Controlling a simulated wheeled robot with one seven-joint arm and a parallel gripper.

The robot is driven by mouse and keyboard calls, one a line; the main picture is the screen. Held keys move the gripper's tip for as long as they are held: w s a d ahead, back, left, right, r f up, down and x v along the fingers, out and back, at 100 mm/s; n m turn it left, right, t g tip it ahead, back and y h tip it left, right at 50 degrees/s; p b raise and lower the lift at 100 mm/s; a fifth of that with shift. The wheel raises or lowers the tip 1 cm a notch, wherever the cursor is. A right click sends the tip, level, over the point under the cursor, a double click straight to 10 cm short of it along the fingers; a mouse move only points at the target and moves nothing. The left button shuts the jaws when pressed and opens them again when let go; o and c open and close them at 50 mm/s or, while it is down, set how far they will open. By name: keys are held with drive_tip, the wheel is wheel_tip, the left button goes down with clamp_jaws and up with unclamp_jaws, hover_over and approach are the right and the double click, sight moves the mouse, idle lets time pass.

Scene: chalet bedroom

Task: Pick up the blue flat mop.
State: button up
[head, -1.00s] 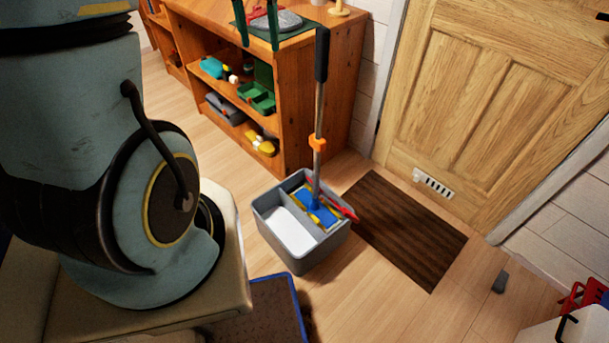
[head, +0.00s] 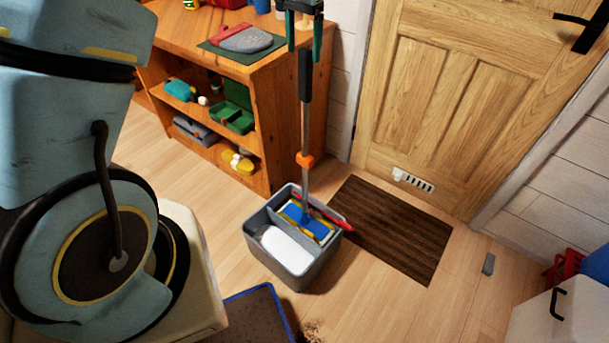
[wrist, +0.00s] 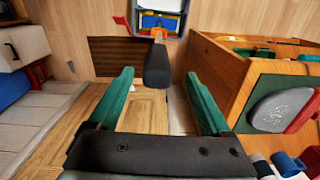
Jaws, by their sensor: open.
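The blue flat mop (head: 306,130) stands nearly upright in a grey two-part bucket (head: 270,262). Its blue head (head: 296,212) rests in the rear compartment, and its handle has an orange clip and a black grip on top. My gripper (head: 304,52) is open, pointing down, with its green fingers around the level of the handle's top end. In the wrist view, the black grip (wrist: 157,64) shows between the two spread fingers of my gripper (wrist: 159,72), touching neither. How deep the grip sits between them is hard to tell.
A wooden shelf unit (head: 285,110) with several items stands close to the left of the mop. A brown doormat (head: 395,235) lies right of the bucket, before a wooden door (head: 450,100). A blue-edged mat (head: 250,315) lies in front.

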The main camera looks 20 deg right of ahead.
sight(305, 64)
wheel_tip(305, 64, down, 5)
drive_tip(key=shift+s+d+r+p, duration=0.1)
drive_tip(key=shift+s+p, duration=0.05)
drive_tip(key=shift+p, duration=0.8)
drive_tip(key=shift+c, duration=0.3)
clamp_jaws()
